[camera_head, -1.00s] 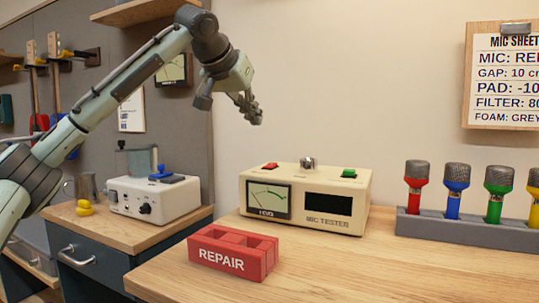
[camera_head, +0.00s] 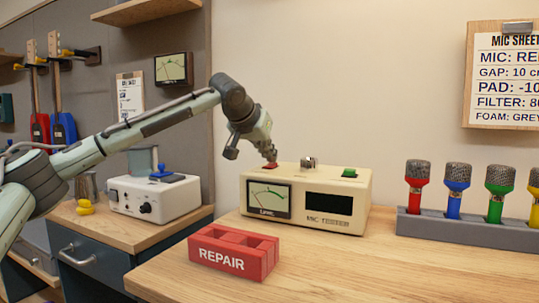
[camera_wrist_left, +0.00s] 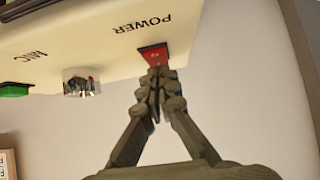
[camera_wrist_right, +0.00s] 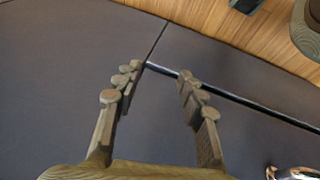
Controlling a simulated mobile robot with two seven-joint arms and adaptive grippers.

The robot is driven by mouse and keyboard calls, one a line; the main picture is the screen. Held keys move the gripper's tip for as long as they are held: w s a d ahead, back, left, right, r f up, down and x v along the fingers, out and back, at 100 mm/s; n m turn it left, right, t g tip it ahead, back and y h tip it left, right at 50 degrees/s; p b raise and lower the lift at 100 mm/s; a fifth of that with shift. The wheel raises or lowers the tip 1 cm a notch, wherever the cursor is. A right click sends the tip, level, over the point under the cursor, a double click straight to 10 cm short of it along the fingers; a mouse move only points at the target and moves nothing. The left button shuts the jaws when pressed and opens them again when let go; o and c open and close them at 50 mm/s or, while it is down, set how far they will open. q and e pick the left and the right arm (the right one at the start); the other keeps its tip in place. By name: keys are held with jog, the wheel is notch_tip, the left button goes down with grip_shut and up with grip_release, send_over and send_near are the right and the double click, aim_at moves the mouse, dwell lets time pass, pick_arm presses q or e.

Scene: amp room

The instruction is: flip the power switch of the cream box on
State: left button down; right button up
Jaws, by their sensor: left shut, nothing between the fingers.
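The cream box (camera_head: 355,195), marked MIC TESTER, stands on the wooden bench with a meter and a dark display on its front. Its red power switch (camera_wrist_left: 152,55), beside the word POWER, is on the left of its top; in the head view the switch (camera_head: 268,165) is partly hidden by my fingers. My left gripper (camera_head: 272,157) is shut and empty, pointing down with its fingertips at the switch. In the left wrist view the fingertips (camera_wrist_left: 158,78) overlap the switch's edge; I cannot tell whether they touch. My right gripper (camera_wrist_right: 152,80) is open and empty, over dark panels.
A metal knob (camera_head: 308,163) and a green switch (camera_head: 349,172) are also on the box top. A red REPAIR tray (camera_head: 232,252) stands in front. A grey rack (camera_head: 470,234) with several coloured microphones is at right. The bench front right is clear.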

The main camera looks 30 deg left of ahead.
jog(key=shift+s+f, duration=0.1)
pick_arm(q)
jog(key=shift+w+d+f+p, duration=0.1)
jog(key=shift+f+p, duration=0.1)
jog(key=shift+p, duration=0.4)
jog(key=shift+f, duration=0.1)
pick_arm(e)
notch_tip(320, 180, down, 2)
jog(key=shift+a+f, duration=0.15)
pick_arm(q)
jog(key=shift+w, duration=0.1)
jog(key=shift+w, duration=0.1)
jog(key=shift+w+r+p, duration=0.25)
jog(key=shift+w+p, duration=0.35)
jog(key=shift+p, duration=0.25)
pick_arm(e)
notch_tip(320, 180, up, 2)
